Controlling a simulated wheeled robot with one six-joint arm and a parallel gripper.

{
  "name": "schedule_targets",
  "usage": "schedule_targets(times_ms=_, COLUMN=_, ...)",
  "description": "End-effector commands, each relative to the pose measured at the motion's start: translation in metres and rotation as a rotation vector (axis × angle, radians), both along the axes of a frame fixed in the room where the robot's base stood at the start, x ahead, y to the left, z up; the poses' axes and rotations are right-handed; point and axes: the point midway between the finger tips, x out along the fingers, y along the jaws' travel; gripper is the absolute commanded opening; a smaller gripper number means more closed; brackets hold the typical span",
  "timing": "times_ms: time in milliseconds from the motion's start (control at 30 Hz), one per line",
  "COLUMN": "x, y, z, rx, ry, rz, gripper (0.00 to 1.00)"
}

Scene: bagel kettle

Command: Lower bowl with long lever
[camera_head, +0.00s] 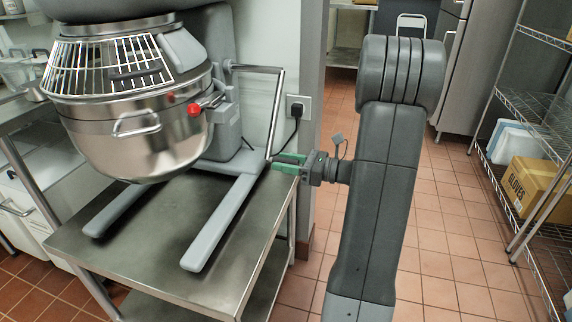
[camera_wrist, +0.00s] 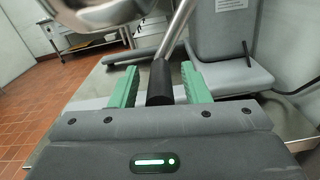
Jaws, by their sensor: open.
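The steel bowl (camera_head: 128,140) hangs on the grey mixer (camera_head: 212,50) under a wire guard, above the mixer's two base legs. Its underside also shows at the top of the wrist view (camera_wrist: 100,14). The long lever (camera_head: 276,108) is a metal rod that runs out from the mixer's side and bends down. My gripper (camera_head: 289,162) is at the lever's lower end.
The mixer stands on a steel table (camera_head: 160,262). A short lever with a red knob (camera_head: 194,110) sits beside the bowl. A wall outlet (camera_head: 298,107) with a black plug is behind my gripper. A wire shelf (camera_head: 530,140) with boxes stands at right. The tiled floor between is clear.

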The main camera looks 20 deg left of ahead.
Motion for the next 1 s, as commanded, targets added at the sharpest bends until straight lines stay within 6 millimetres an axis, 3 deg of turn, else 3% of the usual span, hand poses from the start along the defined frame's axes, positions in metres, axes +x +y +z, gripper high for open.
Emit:
schedule_targets(times_ms=267, x=0.0001, y=0.001, z=0.0003, rx=0.0, ry=0.0, rz=0.0, gripper=0.4)
schedule_targets(times_ms=467, x=0.0001, y=0.0008, z=0.0003, rx=0.0, ry=0.0, rz=0.0, gripper=0.01)
schedule_targets(times_ms=1000, x=-0.0043, y=0.0082, z=0.0095, rx=-0.002, ry=0.04, rz=0.001, gripper=0.0)
